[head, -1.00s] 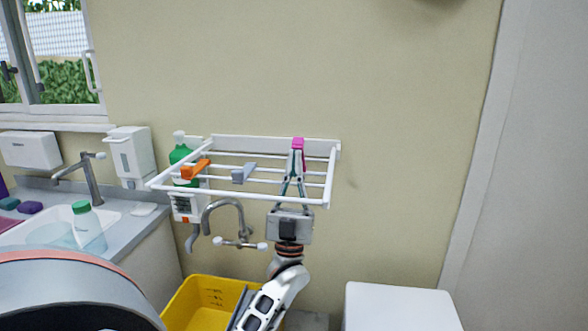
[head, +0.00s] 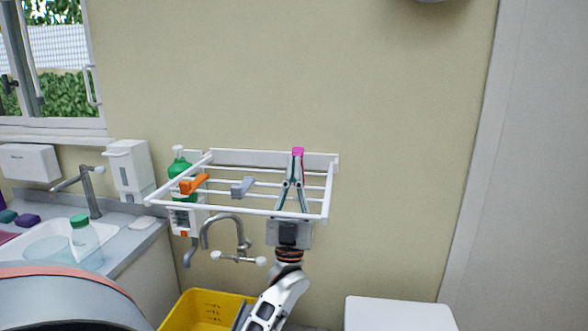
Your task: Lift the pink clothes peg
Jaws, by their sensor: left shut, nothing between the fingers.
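The pink clothes peg (head: 298,151) is at the back right of the white wall drying rack (head: 250,212). Only its pink top shows; the fingertips hide the rest. My left gripper (head: 297,164) reaches up from below, in front of the rack's right part. Its fingers are shut with nothing between them, and their tips overlap the peg in the picture. Whether they touch it I cannot tell. My right gripper is not in view.
An orange peg (head: 194,184) and a grey peg (head: 243,187) sit on the rack's rods to the left. Below are a tap (head: 240,235) and a yellow bin (head: 205,308).

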